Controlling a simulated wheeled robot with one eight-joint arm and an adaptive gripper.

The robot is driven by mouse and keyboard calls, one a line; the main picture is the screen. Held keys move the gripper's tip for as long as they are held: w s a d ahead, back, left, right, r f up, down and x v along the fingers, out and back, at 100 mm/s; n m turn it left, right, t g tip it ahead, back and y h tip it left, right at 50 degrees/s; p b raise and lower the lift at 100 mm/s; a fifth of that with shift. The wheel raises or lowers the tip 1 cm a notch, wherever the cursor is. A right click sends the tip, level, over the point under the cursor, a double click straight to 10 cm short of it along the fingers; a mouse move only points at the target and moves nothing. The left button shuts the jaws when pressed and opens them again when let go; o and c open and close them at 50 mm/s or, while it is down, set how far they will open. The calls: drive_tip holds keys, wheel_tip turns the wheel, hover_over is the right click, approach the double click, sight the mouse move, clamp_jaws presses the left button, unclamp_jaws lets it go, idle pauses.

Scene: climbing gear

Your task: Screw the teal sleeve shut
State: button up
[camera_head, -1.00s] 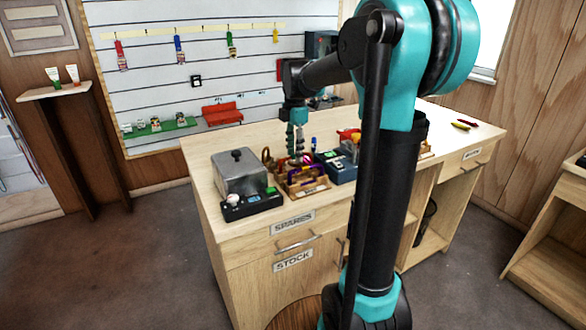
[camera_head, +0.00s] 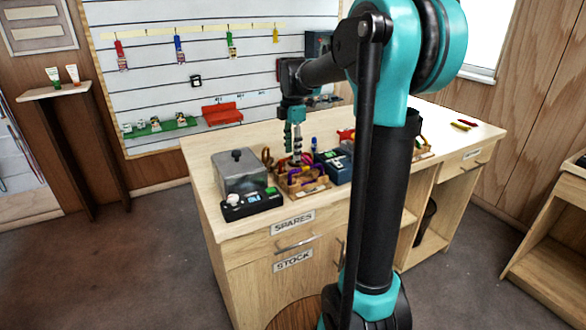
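My gripper (camera_head: 294,150) points down over a small wooden tray (camera_head: 308,188) of climbing gear on the workbench. Its fingers are small and dark here, and I cannot tell whether they are open or shut. Several coloured carabiners lie in the tray, among them a purple one (camera_head: 315,169). I cannot make out the teal sleeve; it may be hidden by the gripper or the other gear, or too small to see.
Left of the tray stand a grey metal box (camera_head: 239,172) and a black device with a small screen (camera_head: 252,205). A dark blue box (camera_head: 337,168) stands right of the tray. Red and yellow pieces (camera_head: 466,124) lie at the far right.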

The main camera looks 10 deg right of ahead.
drive_tip(key=shift+f, duration=1.4)
drive_tip(key=shift+s+d, duration=0.25)
drive_tip(key=shift+s, duration=0.5)
drive_tip(key=shift+r, duration=0.15)
drive_tip(key=shift+d+r, duration=0.1)
drive_tip(key=shift+r, duration=1.15)
drive_tip(key=shift+w+a, duration=0.25)
drive_tip(key=shift+w, duration=0.5)
